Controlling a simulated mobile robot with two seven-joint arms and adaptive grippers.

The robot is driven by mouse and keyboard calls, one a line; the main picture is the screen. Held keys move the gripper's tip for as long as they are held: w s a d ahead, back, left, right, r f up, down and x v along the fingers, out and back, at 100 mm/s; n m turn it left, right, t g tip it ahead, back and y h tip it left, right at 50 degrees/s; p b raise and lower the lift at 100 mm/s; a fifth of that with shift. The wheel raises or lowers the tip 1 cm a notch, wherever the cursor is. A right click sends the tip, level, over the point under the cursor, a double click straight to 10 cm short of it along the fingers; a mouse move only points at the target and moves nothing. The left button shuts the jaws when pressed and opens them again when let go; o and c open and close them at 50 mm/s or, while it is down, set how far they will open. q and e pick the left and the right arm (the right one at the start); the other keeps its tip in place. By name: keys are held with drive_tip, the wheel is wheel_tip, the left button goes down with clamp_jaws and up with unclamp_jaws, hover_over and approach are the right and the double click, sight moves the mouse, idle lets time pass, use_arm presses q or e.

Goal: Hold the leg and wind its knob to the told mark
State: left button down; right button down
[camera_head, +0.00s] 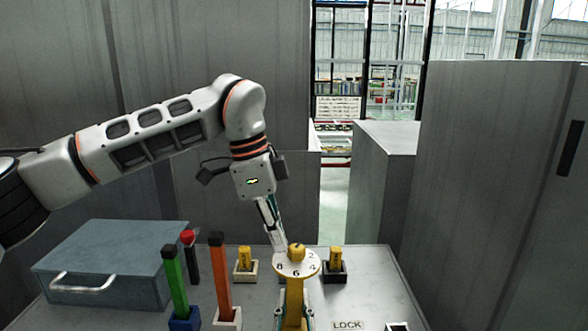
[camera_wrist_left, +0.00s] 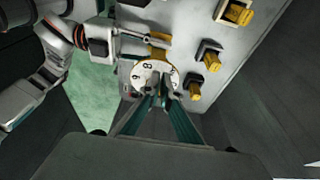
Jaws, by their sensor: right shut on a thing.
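The yellow leg (camera_head: 294,305) stands upright at the table's front middle. Its round white dial (camera_head: 283,268) carries black numbers; 8, 6, 4 and 2 can be read. A yellow knob (camera_head: 297,252) sits on the dial. My left gripper (camera_head: 282,248) reaches down to the knob from above. In the left wrist view its fingertips (camera_wrist_left: 164,92) stand apart over the dial (camera_wrist_left: 146,72), and they hide most of the knob. Contact with the knob is unclear. My right gripper (camera_head: 293,318) is shut on the leg below the dial; it also shows in the left wrist view (camera_wrist_left: 144,43).
Two short yellow pieces (camera_head: 245,259) (camera_head: 334,259) stand in holders behind the leg. Green (camera_head: 174,280), orange (camera_head: 221,275) and red-topped black (camera_head: 192,260) posts stand left. A blue-grey box (camera_head: 105,262) is farther left. A LOCK label (camera_head: 348,325) lies front right.

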use_arm(q)
drive_tip(key=shift+w+d, duration=0.15)
drive_tip(key=shift+w, duration=0.05)
idle(0.5)
drive_tip(key=shift+w+a+r, duration=0.1)
drive_tip(key=shift+a, duration=0.35)
drive_tip(key=shift+d+v, duration=0.25)
drive_tip(key=shift+v, duration=0.7)
drive_tip(key=shift+d+v, duration=0.2)
drive_tip(key=shift+v, duration=0.75)
drive_tip(key=shift+d+v, duration=0.25)
drive_tip(key=shift+v, duration=0.65)
drive_tip(key=shift+r, duration=0.2)
drive_tip(key=shift+s+f, duration=0.35)
drive_tip(key=shift+f, duration=0.65)
drive_tip(key=shift+s+f, duration=0.35)
drive_tip(key=shift+f, duration=0.65)
drive_tip(key=shift+s+f, duration=0.35)
drive_tip(key=shift+f, duration=0.6)
drive_tip(key=shift+w+d, duration=0.1)
drive_tip(key=shift+d, duration=0.35)
